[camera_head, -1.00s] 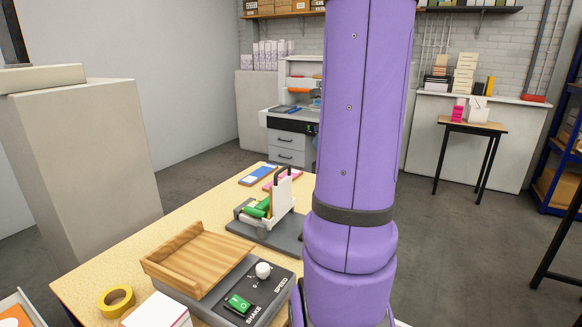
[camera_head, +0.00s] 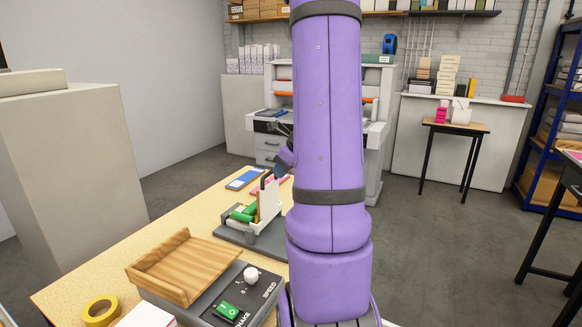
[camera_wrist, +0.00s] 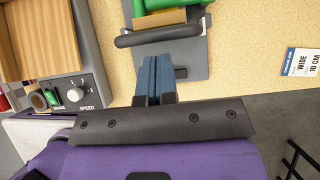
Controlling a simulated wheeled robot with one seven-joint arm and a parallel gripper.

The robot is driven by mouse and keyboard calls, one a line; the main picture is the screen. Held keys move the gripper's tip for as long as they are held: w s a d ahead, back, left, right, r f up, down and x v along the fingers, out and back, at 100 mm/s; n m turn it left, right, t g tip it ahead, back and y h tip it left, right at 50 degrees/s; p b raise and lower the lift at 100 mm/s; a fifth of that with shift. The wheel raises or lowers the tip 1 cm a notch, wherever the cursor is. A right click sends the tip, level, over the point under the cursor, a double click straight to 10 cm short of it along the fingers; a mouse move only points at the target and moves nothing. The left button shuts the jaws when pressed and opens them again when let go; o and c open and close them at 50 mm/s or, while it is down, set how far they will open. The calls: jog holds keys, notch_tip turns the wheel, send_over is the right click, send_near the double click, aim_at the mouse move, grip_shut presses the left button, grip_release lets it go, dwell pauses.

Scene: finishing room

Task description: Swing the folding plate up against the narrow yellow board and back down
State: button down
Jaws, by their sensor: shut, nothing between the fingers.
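The small folding device stands on the table with a grey base (camera_head: 240,237), white upright parts (camera_head: 268,203) and green pieces (camera_head: 242,214). A dark bar handle (camera_wrist: 160,37) rises from it. In the wrist view, a narrow yellow-tan board (camera_wrist: 170,19) lies between this handle and the green part (camera_wrist: 165,4). I cannot tell which surface is the folding plate. My gripper (camera_wrist: 152,62) is shut and empty, its blue fingertips just short of the handle in the picture; contact is unclear. In the head view the gripper (camera_head: 280,168) is partly hidden by my arm, beside the device.
A wooden tray (camera_head: 188,262) sits on a grey shaker unit (camera_head: 262,283) with a knob and green switch, left of the device. Yellow tape (camera_head: 100,312) lies at the near left. A blue card (camera_head: 245,178) lies behind. My arm hides the table's right side.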

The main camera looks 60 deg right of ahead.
jog(key=shift+w+f, duration=0.1)
jog(key=shift+w, duration=0.45)
jog(key=shift+w+a, duration=0.1)
jog(key=shift+w, duration=0.8)
